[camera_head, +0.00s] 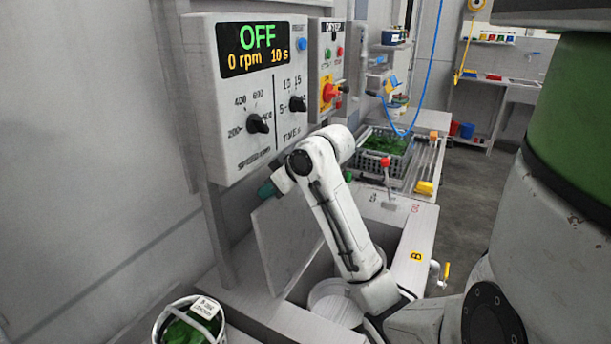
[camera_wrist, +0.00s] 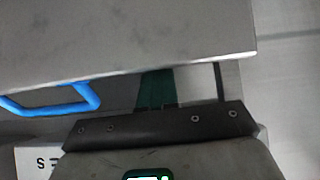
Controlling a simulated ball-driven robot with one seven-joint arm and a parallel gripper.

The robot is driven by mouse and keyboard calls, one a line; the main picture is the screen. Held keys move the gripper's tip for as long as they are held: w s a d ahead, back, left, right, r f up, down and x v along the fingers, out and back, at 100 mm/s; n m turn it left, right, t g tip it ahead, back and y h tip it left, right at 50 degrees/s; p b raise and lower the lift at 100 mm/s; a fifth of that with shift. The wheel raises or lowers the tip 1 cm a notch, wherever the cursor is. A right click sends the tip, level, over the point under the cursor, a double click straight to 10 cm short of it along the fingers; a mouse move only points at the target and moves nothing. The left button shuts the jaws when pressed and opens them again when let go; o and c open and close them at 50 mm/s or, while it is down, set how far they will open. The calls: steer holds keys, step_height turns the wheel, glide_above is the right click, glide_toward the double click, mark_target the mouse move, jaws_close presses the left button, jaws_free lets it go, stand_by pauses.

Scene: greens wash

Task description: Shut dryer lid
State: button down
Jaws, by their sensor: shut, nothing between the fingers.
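The dryer lid (camera_head: 284,242) is a flat grey panel standing raised and tilted over the open dryer, near the wall. In the wrist view a grey panel, apparently this lid (camera_wrist: 130,40), fills the top, with a blue handle (camera_wrist: 62,98) at its left. My gripper (camera_head: 267,188) is at the lid's upper edge, its green fingers shut and empty. In the wrist view the fingers (camera_wrist: 155,88) run partly out of sight behind the panel's edge. I cannot tell whether they touch it. A pale round drum (camera_head: 335,303) shows in the opening, partly hidden by my arm.
A control box (camera_head: 203,120) above the lid reads OFF, 0 rpm, 10 s. A dryer switch panel (camera_head: 331,62) hangs beside it. A white basket of greens (camera_head: 160,325) stands at the front left. A grey crate of greens (camera_head: 398,170) sits farther along the counter.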

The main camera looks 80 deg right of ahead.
steer(key=shift+s+a+f, duration=0.25)
steer(key=shift+s+f, duration=0.3)
steer(key=shift+s, duration=0.45)
steer(key=shift+s+a+f, duration=0.3)
steer(key=shift+s+f, duration=0.3)
steer(key=shift+s, duration=0.4)
steer(key=shift+s+a+f, duration=0.25)
steer(key=shift+s+f, duration=0.3)
steer(key=shift+s, duration=0.45)
steer(key=p, duration=0.7)
glide_toward(281, 216)
steer(key=shift+v, duration=1.2)
